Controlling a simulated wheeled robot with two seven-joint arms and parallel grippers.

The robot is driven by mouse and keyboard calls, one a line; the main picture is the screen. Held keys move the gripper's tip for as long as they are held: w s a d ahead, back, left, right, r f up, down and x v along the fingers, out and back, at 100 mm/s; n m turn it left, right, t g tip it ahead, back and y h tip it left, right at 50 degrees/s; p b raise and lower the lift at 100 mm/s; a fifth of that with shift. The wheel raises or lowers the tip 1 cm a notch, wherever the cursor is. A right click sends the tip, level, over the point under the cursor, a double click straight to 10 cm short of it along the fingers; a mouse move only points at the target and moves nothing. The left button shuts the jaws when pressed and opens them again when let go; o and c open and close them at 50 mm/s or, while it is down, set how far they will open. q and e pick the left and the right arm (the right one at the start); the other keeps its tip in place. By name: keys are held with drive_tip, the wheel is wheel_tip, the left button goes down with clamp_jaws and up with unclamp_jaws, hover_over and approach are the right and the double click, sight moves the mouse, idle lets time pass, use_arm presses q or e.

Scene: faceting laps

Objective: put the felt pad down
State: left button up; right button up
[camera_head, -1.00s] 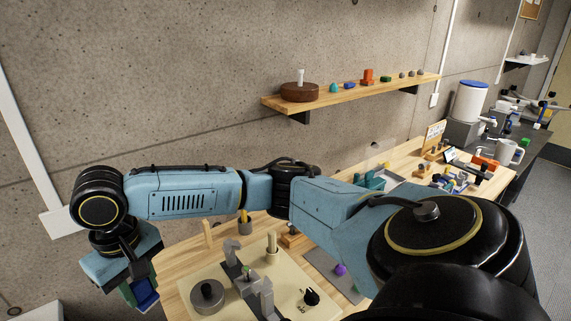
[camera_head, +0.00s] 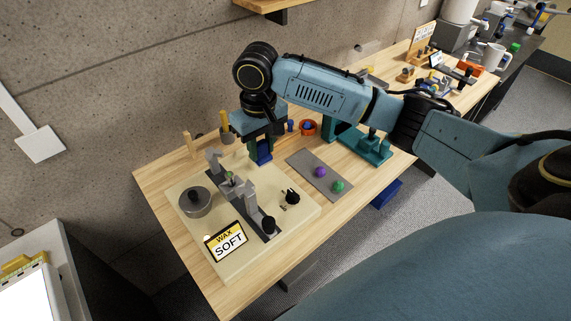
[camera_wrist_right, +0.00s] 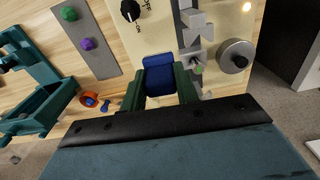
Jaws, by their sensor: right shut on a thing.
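The felt pad is the blue block (camera_head: 264,151) between the green fingers of my right gripper (camera_head: 262,157). In the right wrist view the blue pad (camera_wrist_right: 159,77) sits between both fingertips (camera_wrist_right: 159,88), and the gripper is shut on it. In the head view the gripper points down near the back edge of the cream machine base (camera_head: 300,211). I cannot tell how high the pad is above the surface. My left gripper is not in view.
To the right are a grey mat (camera_head: 308,167) with purple and green stones, an orange ring (camera_head: 308,128) and a teal stand (camera_head: 366,149).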

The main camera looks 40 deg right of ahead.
drive_tip(key=d+f, duration=0.1)
drive_tip(key=f, duration=0.1)
drive_tip(key=d+f, duration=0.1)
drive_tip(key=f, duration=0.2)
drive_tip(key=d+f, duration=0.1)
drive_tip(key=f, duration=0.2)
drive_tip(key=shift+w+d+f, duration=0.1)
drive_tip(key=shift+w+d, duration=0.25)
drive_tip(key=shift+w, duration=0.05)
drive_tip(key=shift+f+b, duration=0.3)
drive_tip(key=shift+f, duration=0.25)
wheel_tip(320, 180, down, 3)
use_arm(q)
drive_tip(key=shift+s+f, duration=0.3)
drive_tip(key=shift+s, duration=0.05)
use_arm(e)
drive_tip(key=shift+f, duration=0.1)
drive_tip(key=o, duration=0.9)
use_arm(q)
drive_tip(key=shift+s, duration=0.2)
